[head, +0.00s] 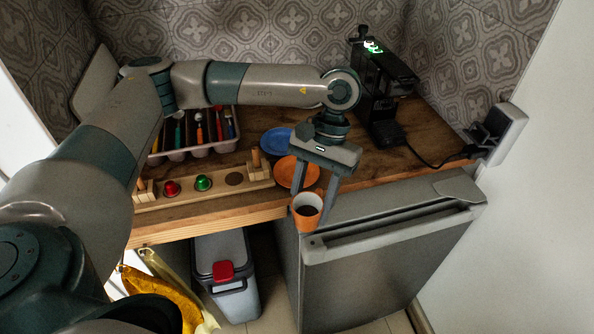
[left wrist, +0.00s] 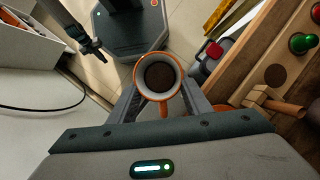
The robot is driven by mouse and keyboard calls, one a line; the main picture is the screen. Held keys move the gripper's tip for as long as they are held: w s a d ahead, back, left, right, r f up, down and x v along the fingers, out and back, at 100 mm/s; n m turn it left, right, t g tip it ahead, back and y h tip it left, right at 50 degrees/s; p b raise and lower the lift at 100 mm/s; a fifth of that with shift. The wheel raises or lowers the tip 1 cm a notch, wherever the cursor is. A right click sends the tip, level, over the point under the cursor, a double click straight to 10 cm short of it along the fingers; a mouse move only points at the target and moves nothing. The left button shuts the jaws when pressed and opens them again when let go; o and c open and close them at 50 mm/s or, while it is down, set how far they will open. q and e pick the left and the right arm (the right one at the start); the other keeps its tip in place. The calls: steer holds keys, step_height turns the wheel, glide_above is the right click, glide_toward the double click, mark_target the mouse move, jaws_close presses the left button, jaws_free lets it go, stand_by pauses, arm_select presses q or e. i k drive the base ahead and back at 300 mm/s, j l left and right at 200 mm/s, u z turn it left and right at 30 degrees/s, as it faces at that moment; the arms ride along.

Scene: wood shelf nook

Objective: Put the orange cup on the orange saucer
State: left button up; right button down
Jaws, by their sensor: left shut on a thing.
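The orange cup (head: 306,212) is upright between the fingers of my left gripper (head: 325,197), which is shut on it. In the left wrist view the cup (left wrist: 144,84) shows its round orange rim, dark inside and orange handle, with a finger on each side. In the head view it hangs by the front edge of the worktop, near the fridge's top left corner. The orange saucer (head: 286,172) lies on the wooden worktop, behind and slightly left of the cup; my gripper partly covers its right side.
A blue saucer (head: 273,142) lies behind the orange one. A wooden capsule holder (head: 215,187) with red and green capsules is at left, a cutlery tray (head: 225,146) behind it. A black coffee machine (head: 381,98) stands right. A fridge (head: 375,270) and bin (head: 243,302) are below.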

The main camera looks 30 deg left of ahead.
mark_target(291, 176)
steer(key=i+l, duration=0.2)
steer(key=l, duration=0.2)
steer(key=i+l, duration=0.2)
steer(key=l, duration=0.2)
steer(key=i+l, duration=0.15)
steer(key=l, duration=0.25)
steer(key=u, duration=1.5)
